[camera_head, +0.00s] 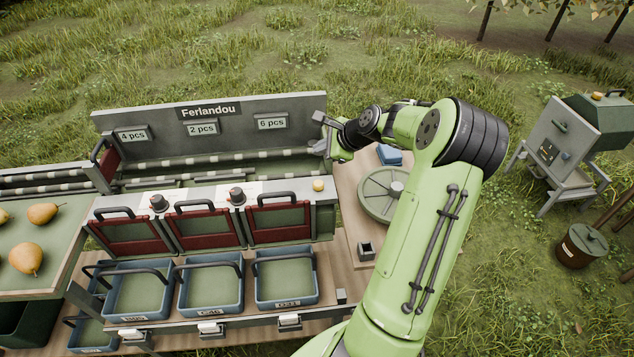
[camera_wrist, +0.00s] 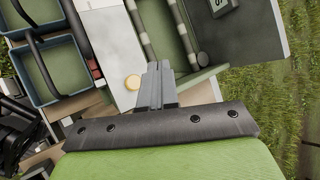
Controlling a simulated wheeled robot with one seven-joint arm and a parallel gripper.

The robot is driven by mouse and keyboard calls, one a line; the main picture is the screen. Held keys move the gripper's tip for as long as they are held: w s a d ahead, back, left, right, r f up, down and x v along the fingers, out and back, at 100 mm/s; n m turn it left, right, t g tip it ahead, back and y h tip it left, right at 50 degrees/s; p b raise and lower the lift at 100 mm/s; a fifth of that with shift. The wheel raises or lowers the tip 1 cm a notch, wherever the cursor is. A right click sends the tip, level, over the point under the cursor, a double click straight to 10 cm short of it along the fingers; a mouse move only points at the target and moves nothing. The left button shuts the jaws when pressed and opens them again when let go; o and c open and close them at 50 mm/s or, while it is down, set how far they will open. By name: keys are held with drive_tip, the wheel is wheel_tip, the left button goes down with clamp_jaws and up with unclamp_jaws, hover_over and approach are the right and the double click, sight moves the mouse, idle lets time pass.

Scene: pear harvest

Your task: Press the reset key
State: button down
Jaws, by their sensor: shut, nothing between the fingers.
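A round yellow button (camera_head: 318,185) sits on the top right end of the grey sorting bench, beside the rightmost red flap. It also shows in the wrist view (camera_wrist: 132,82), just left of my fingertips. No lettering on it can be read, so I cannot tell for sure that it is the reset key. My gripper (camera_head: 320,147) is above the bench's right end, behind the button in the head view. Its fingers (camera_wrist: 157,70) are together and empty, apart from the button.
The grey back panel (camera_head: 213,137) with the "Ferlandou" sign stands close by my gripper. Red flaps (camera_head: 208,226) with dark handles and blue crates (camera_head: 136,316) line the front. A round green lid (camera_head: 378,199) lies to the right. Another yellow knob (camera_head: 597,95) tops a separate green machine.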

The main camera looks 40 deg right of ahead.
drive_tip(key=f+b, duration=0.1)
drive_tip(key=b, duration=0.6)
hover_over(321, 185)
wheel_tip(321, 185, down, 7)
drive_tip(key=shift+w+f, duration=0.1)
drive_tip(key=shift+f+b, duration=0.3)
drive_tip(key=shift+f, duration=0.1)
idle(1.2)
drive_tip(key=shift+f, duration=0.35)
drive_tip(key=shift+f, duration=0.5)
idle(0.4)
drive_tip(key=shift+r, duration=0.1)
drive_tip(key=shift+r+p, duration=0.85)
drive_tip(key=shift+p, duration=0.05)
